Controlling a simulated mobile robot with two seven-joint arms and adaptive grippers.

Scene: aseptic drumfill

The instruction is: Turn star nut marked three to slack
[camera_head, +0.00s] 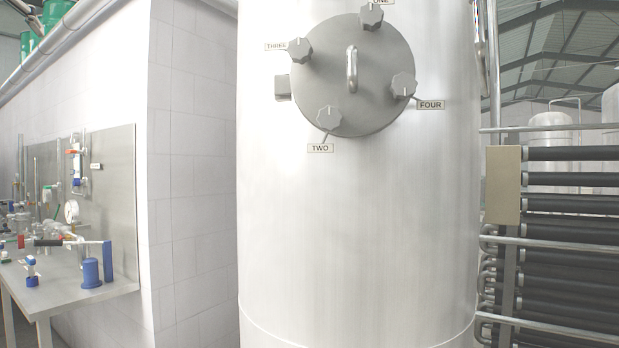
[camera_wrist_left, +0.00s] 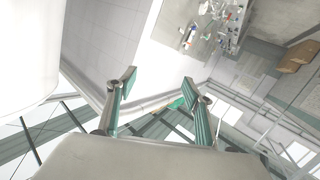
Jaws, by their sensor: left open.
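The star nut marked three (camera_head: 299,49) is a grey lobed knob at the upper left rim of a round grey hatch cover (camera_head: 366,107) on the tank. Its label THREE (camera_head: 276,46) sits to its left. The nut marked one (camera_head: 371,15) is at the top, four (camera_head: 403,84) at the right and two (camera_head: 329,118) at the bottom. A loop handle (camera_head: 351,69) stands at the cover's middle. My left gripper (camera_wrist_left: 165,90) shows only in the left wrist view, open and empty, its fingers wide apart. No gripper shows in the head view, and nothing touches the nuts.
The large pale tank (camera_head: 358,230) fills the middle. A steel bench (camera_head: 70,300) with valves, a gauge and a blue-handled fitting stands at the left by a tiled wall (camera_head: 190,190). Dark horizontal pipes (camera_head: 570,204) run at the right. The space before the hatch looks clear.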

